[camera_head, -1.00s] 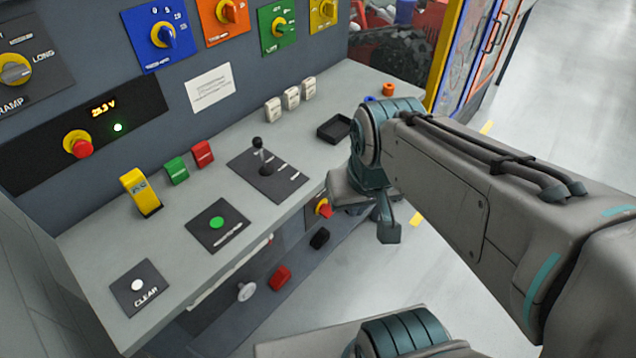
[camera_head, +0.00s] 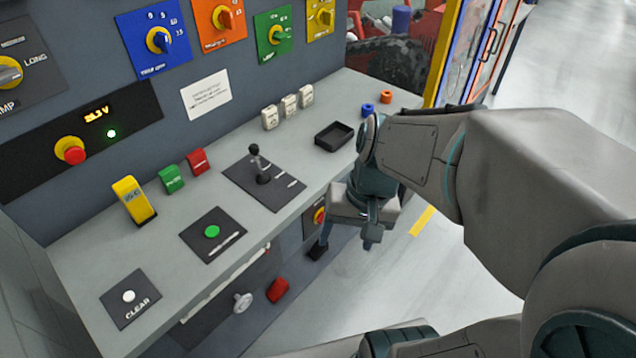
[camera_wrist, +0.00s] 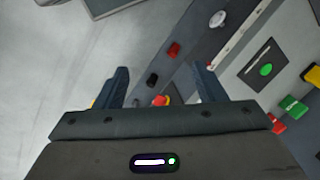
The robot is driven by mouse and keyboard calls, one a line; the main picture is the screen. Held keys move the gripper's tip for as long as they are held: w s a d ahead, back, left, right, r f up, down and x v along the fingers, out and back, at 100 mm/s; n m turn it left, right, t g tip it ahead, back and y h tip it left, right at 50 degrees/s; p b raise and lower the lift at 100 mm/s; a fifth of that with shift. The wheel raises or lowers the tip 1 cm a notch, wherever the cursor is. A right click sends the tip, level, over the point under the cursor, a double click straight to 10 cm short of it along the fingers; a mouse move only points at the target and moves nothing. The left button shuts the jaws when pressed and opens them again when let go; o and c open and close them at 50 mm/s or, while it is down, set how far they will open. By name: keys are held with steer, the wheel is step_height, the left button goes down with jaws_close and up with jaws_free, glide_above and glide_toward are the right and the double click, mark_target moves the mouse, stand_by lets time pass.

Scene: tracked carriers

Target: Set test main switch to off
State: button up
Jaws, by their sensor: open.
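A red rotary switch on a yellow base (camera_head: 319,215) sits on the lower front panel under the desk edge; no label on it is readable. I take it for the test main switch. In the wrist view it shows as a red knob with some yellow (camera_wrist: 160,101), partly hidden by my gripper's body and lying between the fingers in the picture. My gripper (camera_wrist: 160,84) is open and empty, its two dark blue fingers apart on either side of the knob. It hangs just off the front panel, and contact is not visible.
The desk above carries a lever (camera_head: 262,165), a black tray (camera_head: 334,136) and buttons. Open floor (camera_head: 420,270) lies to the right.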

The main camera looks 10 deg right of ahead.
steer(key=w+f+m+t+y+b, duration=0.1)
steer(key=w+f+m+y+b, duration=0.25)
steer(key=f+m+y, duration=0.35)
steer(key=w+f+m+y+b, duration=0.3)
steer(key=f+m+y+b, duration=0.15)
steer(key=f, duration=0.45)
steer(key=w+d+f+m+t+h+b, duration=0.3)
steer(key=w+d+f+m+t+b, duration=0.25)
steer(key=d+f+m+t, duration=0.85)
steer(key=x, duration=1.4)
steer(key=shift+a+p, duration=0.35)
steer(key=shift+a, duration=0.25)
steer(key=shift+w+m, duration=0.1)
steer(key=shift+m, duration=0.15)
steer(key=c, duration=1)
